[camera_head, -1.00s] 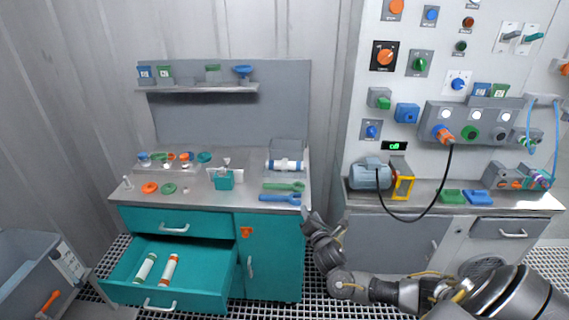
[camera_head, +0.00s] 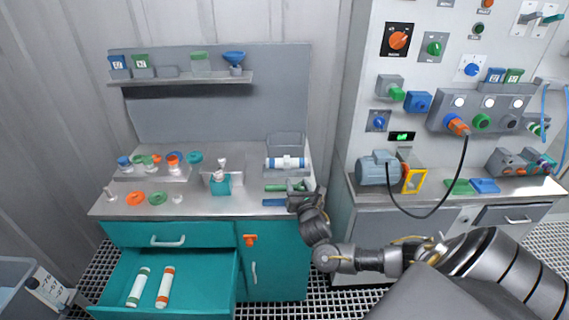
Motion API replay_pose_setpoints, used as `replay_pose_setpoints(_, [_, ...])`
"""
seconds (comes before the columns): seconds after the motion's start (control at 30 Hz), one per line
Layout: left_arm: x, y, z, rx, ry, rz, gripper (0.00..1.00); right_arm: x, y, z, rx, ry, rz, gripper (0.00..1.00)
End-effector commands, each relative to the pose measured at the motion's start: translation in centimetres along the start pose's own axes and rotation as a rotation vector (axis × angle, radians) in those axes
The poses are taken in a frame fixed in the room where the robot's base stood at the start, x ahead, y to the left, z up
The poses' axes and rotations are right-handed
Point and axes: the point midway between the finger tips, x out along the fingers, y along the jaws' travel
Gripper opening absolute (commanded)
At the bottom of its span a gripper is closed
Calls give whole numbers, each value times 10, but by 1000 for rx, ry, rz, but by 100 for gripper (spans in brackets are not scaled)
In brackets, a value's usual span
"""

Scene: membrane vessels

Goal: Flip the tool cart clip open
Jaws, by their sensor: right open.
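The tool cart is a teal cabinet (camera_head: 278,268) with a grey worktop (camera_head: 245,207). A small orange clip (camera_head: 250,240) sits on its front, at the top of the door and right of the upper drawer. Whether the clip is open or shut is too small to tell. My right gripper (camera_head: 297,187) is open at the right end of the worktop, above and right of the clip and apart from it. It partly hides the green wrench (camera_head: 274,188) and blue wrench (camera_head: 273,202). My left gripper is not in view.
The lower drawer (camera_head: 215,290) is pulled out and holds two white tubes (camera_head: 165,287). A white and blue cylinder (camera_head: 285,162) lies at the worktop's back right. A control panel bench (camera_head: 395,222) with a motor (camera_head: 378,168) stands to the right of the cart, across a narrow gap.

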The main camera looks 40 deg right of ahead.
Motion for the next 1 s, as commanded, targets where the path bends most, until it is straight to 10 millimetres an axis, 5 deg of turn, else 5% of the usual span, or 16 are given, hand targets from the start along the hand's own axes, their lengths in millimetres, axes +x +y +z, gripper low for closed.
replay_pose_setpoints(0.27, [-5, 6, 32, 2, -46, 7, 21, 36, 7, 1, -1, -2, 7, 44])
replay_pose_setpoints(0.6, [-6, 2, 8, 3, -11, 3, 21, 93, 4, 0, 1, -1, 3, 44])
replay_pose_setpoints(1.0, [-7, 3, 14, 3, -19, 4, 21, 108, 4, -1, 2, 2, 4, 44])
